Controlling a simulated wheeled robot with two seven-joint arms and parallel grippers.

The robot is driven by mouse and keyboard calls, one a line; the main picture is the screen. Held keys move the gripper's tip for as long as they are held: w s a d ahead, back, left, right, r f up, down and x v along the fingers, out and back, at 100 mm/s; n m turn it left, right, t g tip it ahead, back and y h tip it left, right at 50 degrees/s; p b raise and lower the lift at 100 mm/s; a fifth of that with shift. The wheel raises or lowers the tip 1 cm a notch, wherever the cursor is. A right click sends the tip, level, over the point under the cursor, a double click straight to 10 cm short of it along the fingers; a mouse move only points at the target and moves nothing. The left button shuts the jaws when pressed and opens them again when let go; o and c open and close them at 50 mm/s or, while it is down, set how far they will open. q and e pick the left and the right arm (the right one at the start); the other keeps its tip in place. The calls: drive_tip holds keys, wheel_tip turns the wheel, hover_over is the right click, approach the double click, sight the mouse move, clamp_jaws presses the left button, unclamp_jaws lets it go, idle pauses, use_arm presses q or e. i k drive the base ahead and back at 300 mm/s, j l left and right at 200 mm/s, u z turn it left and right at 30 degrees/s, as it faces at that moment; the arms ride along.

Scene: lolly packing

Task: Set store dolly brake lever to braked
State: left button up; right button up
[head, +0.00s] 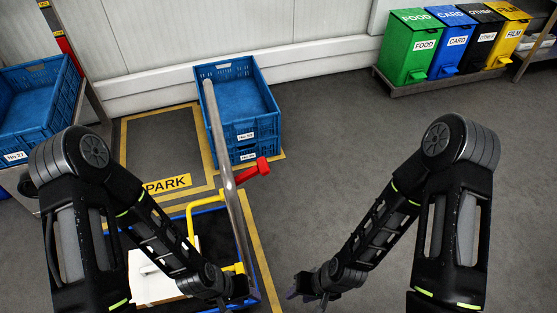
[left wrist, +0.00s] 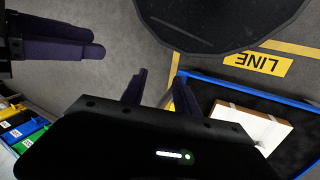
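The dolly shows at lower left in the head view as a blue-rimmed dark deck (head: 243,240) with yellow bars (head: 191,222) and a long grey pole (head: 220,145). A red lever (head: 255,168) sticks out to the right beside the pole; I cannot tell its setting. My left gripper (head: 232,292) is low by the yellow bars, well below the red lever; in the left wrist view its fingers (left wrist: 158,90) are apart, with nothing seen held. My right gripper (head: 300,290) is right of the dolly, over bare floor. Its fingers (left wrist: 65,39) lie close together at left in the left wrist view.
A white box (head: 150,278) lies on the deck. Stacked blue crates (head: 240,105) stand behind the lever. Another blue crate (head: 35,100) is at far left. Green (head: 410,50), blue, black and yellow bins stand at back right. The floor at right is clear.

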sight(263, 168)
drive_tip(key=k+l+z, duration=0.15)
drive_tip(key=k+l, duration=0.15)
drive_tip(key=k+l+z, duration=0.35)
drive_tip(key=k+l, duration=0.2)
drive_tip(key=l, duration=0.3)
drive_tip(key=k+l+z, duration=0.2)
drive_tip(key=l, duration=0.25)
